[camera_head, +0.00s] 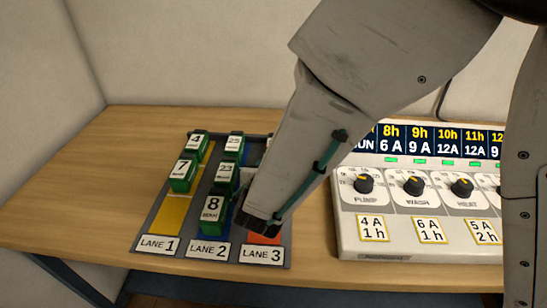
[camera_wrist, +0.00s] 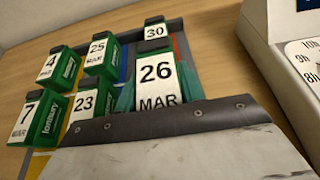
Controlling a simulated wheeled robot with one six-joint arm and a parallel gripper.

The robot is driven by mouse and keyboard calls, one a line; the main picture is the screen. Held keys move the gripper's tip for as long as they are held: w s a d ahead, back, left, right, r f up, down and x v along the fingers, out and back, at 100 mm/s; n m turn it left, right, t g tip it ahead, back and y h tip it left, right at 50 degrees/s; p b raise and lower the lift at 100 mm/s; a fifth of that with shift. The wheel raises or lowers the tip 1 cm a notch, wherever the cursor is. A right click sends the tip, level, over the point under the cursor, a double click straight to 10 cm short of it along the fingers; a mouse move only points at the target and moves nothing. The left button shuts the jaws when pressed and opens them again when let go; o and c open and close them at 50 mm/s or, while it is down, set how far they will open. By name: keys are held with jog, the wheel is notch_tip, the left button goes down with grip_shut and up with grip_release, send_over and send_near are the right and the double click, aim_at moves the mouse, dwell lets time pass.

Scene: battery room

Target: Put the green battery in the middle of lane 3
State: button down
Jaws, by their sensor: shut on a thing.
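My gripper (camera_wrist: 158,98) is shut on a green battery (camera_wrist: 157,84) with a white label reading 26 MAR, upright in the wrist view. In the head view my gripper (camera_head: 259,221) is over lane 3 (camera_head: 268,239), whose red front part shows above its LANE 3 label. The arm hides the held battery and most of lane 3 there. Another green battery, marked 30 (camera_wrist: 154,32), stands behind the held one at the lane's far end, with a gap between them. Whether the held battery touches the lane floor cannot be told.
Lane 1 (camera_head: 171,214) holds batteries 4 (camera_head: 196,144) and 7 (camera_head: 183,173), its yellow front bare. Lane 2 holds batteries 25 (camera_head: 234,146), 23 (camera_head: 226,174) and 8 (camera_head: 212,214), close beside my gripper. A charger panel (camera_head: 420,235) with knobs stands to the right.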

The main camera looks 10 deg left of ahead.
jog(key=shift+w+a+f, duration=0.1)
jog(key=shift+w+f, duration=0.05)
jog(key=shift+f, duration=0.75)
jog(key=shift+w+f, duration=0.15)
jog(key=shift+f, duration=0.75)
jog(key=shift+f, duration=0.15)
jog(key=c, duration=0.9)
grip_release()
jog(key=shift+o, duration=0.2)
